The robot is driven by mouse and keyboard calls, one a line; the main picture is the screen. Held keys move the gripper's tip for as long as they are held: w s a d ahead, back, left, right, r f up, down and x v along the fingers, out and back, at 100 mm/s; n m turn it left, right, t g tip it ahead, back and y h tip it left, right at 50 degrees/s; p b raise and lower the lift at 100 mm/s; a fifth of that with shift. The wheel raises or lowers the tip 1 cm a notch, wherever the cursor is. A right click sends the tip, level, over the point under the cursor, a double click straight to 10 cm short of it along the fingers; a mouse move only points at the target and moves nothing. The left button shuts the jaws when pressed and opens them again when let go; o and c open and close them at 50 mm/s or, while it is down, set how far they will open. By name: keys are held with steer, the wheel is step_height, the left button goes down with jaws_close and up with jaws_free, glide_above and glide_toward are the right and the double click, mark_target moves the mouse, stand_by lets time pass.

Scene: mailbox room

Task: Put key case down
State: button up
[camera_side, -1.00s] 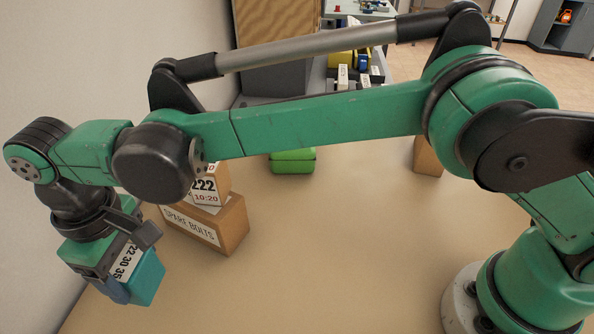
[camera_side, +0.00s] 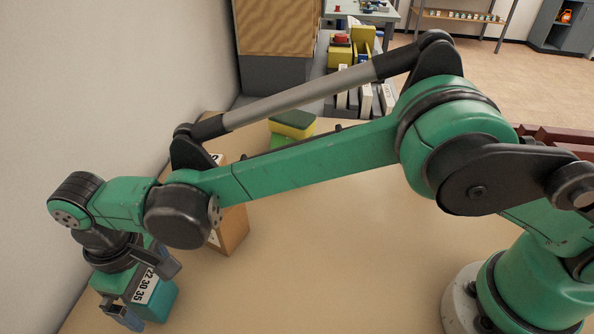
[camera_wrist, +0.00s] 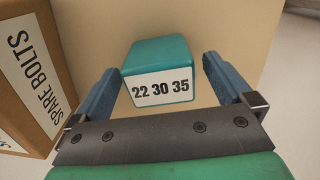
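The key case is a teal box (camera_side: 160,302) with a white label reading "22 30 35", at the lower left of the side view. In the wrist view the key case (camera_wrist: 160,52) lies over the tan tabletop and appears to rest on it, though its underside is hidden. My gripper (camera_side: 145,290) is around it from above. In the wrist view the blue fingers of my gripper (camera_wrist: 163,82) stand either side of the case, with a narrow gap on each side, so it looks open.
A cardboard box labelled "SPARE BOLTS" (camera_wrist: 32,75) stands close left of my gripper in the wrist view; in the side view the box (camera_side: 235,230) is partly behind my arm. The wall (camera_side: 100,100) is close on the left.

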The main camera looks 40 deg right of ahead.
mark_target(147, 284)
step_height(147, 284, up, 12)
steer(key=w+d+r+m+t+y, duration=0.1)
steer(key=w+d+r+m+t, duration=0.2)
steer(key=d, duration=0.8)
steer(key=s+d+f+m+t, duration=0.2)
steer(key=s+d+m, duration=0.1)
steer(key=d, duration=0.8)
steer(key=s+d+f+m+t+h, duration=0.1)
steer(key=s+d, duration=0.4)
steer(key=d, duration=0.7)
steer(key=shift+d+f+m+t, duration=0.2)
steer(key=shift+f+m+t, duration=0.35)
steer(key=shift+m, duration=0.45)
steer(key=shift+r, duration=0.1)
